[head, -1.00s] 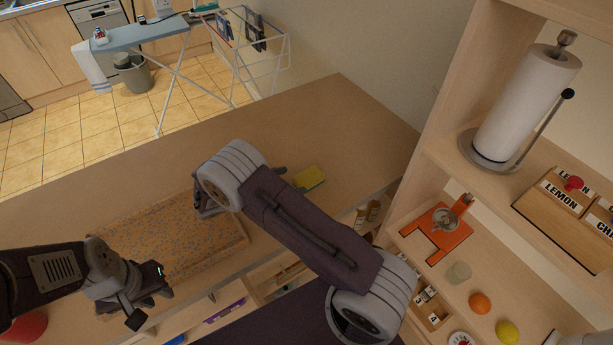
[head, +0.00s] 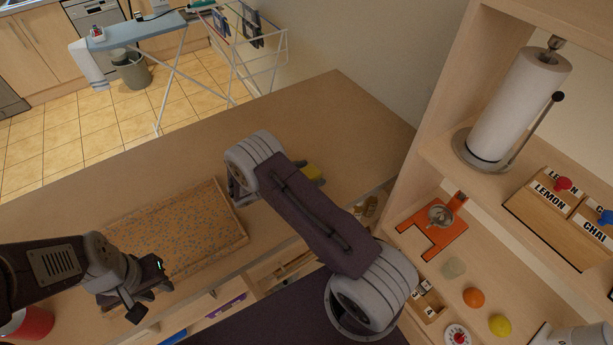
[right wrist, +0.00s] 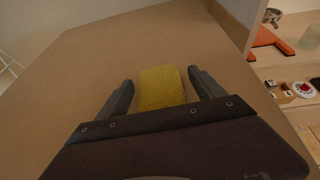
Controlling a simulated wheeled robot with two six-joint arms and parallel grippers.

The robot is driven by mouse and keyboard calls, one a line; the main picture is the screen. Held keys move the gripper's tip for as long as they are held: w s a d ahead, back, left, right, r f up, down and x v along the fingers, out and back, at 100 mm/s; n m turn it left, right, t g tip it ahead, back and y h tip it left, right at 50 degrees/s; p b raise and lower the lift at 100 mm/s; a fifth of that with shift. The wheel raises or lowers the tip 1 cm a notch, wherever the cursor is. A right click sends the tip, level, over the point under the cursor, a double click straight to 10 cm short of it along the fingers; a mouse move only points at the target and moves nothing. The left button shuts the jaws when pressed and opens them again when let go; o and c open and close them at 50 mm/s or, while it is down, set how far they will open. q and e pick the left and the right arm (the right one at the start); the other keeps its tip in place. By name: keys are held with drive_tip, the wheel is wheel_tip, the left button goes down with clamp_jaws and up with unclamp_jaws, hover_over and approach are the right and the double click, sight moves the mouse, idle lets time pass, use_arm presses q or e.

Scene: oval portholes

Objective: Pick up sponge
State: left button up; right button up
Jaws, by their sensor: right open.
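The yellow sponge (head: 313,171) lies on the wooden counter, partly hidden by my right arm in the head view. In the right wrist view the sponge (right wrist: 161,88) is between the two fingers of my right gripper (right wrist: 160,78), with a gap on each side. The right gripper is open and holds nothing.
A speckled tray-like board (head: 190,225) lies on the counter (head: 330,120) left of the sponge. A shelf unit at right holds a paper towel roll (head: 518,103), an orange stand (head: 432,232) and fruit. The counter beyond the sponge is clear.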

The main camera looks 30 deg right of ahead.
drive_tip(key=shift+a+r, duration=0.1)
drive_tip(key=shift+a, duration=0.1)
drive_tip(key=c, duration=0.8)
drive_tip(key=shift+d, duration=0.1)
drive_tip(key=c, duration=0.6)
